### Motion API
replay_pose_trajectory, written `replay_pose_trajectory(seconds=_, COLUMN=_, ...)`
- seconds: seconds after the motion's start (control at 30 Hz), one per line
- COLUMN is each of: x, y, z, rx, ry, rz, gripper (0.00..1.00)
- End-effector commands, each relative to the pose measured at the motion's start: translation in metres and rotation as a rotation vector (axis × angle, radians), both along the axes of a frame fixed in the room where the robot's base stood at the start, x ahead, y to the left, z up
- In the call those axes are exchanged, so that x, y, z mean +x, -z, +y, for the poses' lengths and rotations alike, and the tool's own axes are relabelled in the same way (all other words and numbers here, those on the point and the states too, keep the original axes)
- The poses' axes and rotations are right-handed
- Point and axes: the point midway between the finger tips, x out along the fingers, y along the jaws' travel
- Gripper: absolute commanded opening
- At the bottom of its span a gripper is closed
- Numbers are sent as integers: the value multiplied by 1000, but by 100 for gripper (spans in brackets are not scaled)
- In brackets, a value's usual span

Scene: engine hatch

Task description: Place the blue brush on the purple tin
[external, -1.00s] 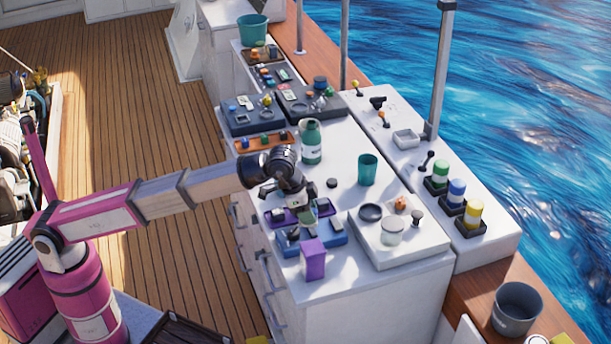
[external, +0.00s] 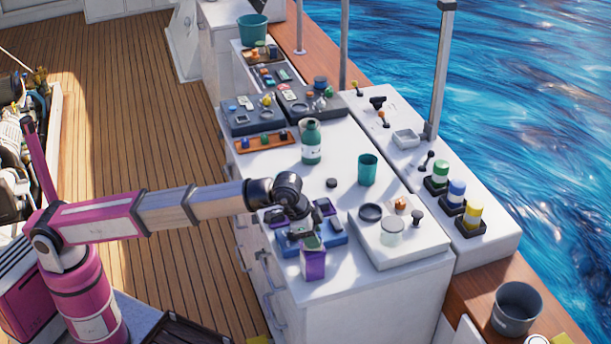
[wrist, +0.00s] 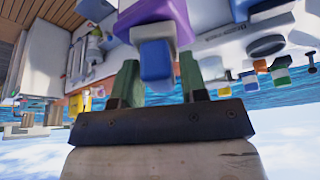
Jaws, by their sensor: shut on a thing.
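The purple tin (external: 314,266) stands at the near edge of the white counter. My gripper (external: 313,242) is right over its top in the external view. In the wrist view, my gripper's two green fingers are shut on the blue brush (wrist: 155,62), which sits between them. The purple tin (wrist: 181,22) shows just beyond the brush there. The brush overlaps the tin in that view, and I cannot tell whether they touch. The brush cannot be made out in the external view, where my gripper hides it.
A blue tray (external: 338,238) lies just behind the tin, partly under my wrist. A white board (external: 425,249) with a jar and small parts is to the right. A green bottle (external: 311,145) and a teal cup (external: 367,170) stand farther back.

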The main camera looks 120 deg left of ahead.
Motion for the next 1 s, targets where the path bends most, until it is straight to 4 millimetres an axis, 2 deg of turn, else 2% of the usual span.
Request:
replay_pose_trajectory(seconds=0.07, x=0, y=3, z=0, rx=0, ry=0, rz=0, gripper=15)
replay_pose_trajectory(seconds=0.1, x=0, y=2, z=0, rx=0, ry=0, rz=0, gripper=52)
replay_pose_trajectory(seconds=0.13, x=0, y=2, z=0, rx=0, ry=0, rz=0, gripper=62)
replay_pose_trajectory(seconds=0.17, x=0, y=2, z=0, rx=0, ry=0, rz=0, gripper=65)
replay_pose_trajectory(seconds=0.43, x=0, y=1, z=0, rx=0, ry=0, rz=0, gripper=65)
replay_pose_trajectory(seconds=0.57, x=-2, y=-6, z=-1, rx=1, ry=0, rz=-2, gripper=65)
replay_pose_trajectory(seconds=0.67, x=-6, y=-17, z=-2, rx=1, ry=0, rz=-2, gripper=65)
replay_pose_trajectory(seconds=1.0, x=-28, y=-75, z=-12, rx=1, ry=0, rz=-2, gripper=65)
